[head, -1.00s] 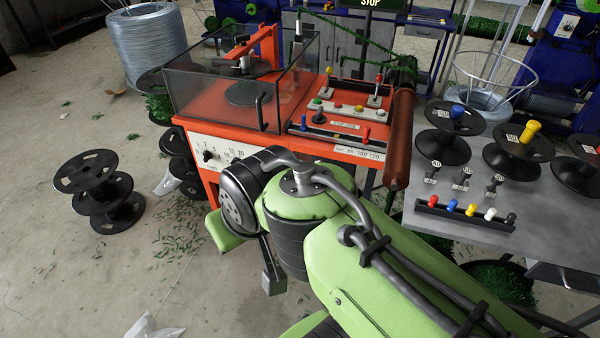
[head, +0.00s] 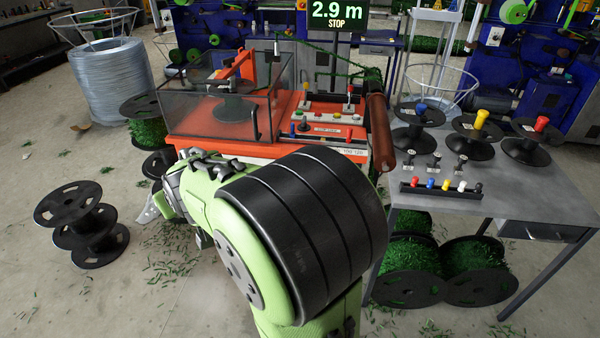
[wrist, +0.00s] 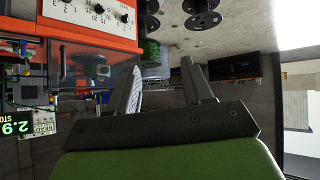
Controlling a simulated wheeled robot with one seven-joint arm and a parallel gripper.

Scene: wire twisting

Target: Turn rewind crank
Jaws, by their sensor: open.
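The orange machine (head: 228,150) stands ahead with a glass-walled box (head: 212,118) on its left and a control panel with buttons and levers on its right. I cannot make out the rewind crank in either view; my arm covers much of the machine's front in the head view. My gripper (wrist: 161,78) shows in the wrist view, its two fingers apart with nothing between them. The orange machine (wrist: 75,36) and its dial panel (wrist: 100,13) are at upper left there, beside the fingers and apart from them.
A grey table (head: 505,192) at right holds black spools with coloured knobs. Stacked empty black reels (head: 72,204) stand on the floor at left. Green-filled reels (head: 474,262) lie under the table. A display (head: 331,12) reads 2.9 m STOP. Open floor lies at lower left.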

